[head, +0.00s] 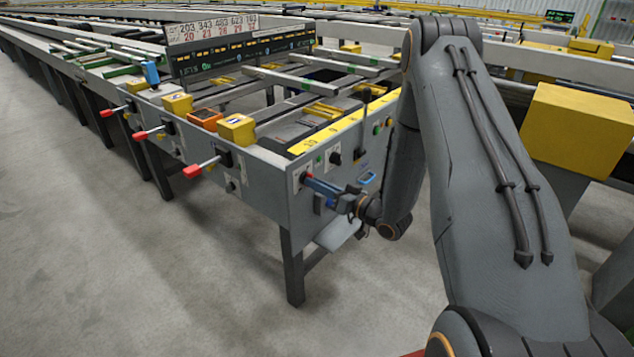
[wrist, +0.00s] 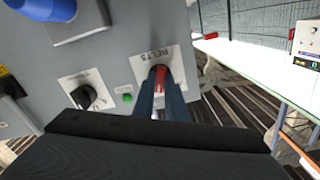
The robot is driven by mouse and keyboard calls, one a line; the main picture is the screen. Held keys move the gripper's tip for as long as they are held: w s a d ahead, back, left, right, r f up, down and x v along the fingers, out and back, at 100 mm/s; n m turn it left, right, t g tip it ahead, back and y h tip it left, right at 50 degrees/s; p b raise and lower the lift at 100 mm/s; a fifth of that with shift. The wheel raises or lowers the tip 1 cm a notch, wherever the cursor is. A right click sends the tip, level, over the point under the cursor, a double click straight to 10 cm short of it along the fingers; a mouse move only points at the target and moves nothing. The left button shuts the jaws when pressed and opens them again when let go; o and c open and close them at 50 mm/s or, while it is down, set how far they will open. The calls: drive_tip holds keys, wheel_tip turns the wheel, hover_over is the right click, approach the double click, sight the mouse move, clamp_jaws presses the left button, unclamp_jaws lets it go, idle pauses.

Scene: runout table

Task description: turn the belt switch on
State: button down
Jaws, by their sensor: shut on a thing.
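The belt switch is a red handle (wrist: 160,76) on a white plate marked BELTS, on the grey end panel of the runout table. In the wrist view the two blue fingers of my gripper (wrist: 161,92) are shut on the red handle from both sides. In the head view my gripper (head: 308,181) reaches the panel at its left corner, fingertips at the switch (head: 303,175). The fingers hide much of the handle, and its exact turn angle is hard to tell.
A black rotary knob (wrist: 84,96) and a green button (wrist: 127,98) sit close beside the switch. A blue part (head: 367,178) is on the same panel. Red-tipped levers (head: 194,171) stick out along the table's left side. The floor (head: 150,270) at the left is clear.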

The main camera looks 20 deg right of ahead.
drive_tip(key=shift+m+p, duration=0.65)
drive_tip(key=shift+m, duration=1.55)
drive_tip(key=c, duration=1.8)
unclamp_jaws()
drive_tip(key=v, duration=0.8)
drive_tip(key=shift+w+a, duration=0.1)
drive_tip(key=shift+w, duration=0.05)
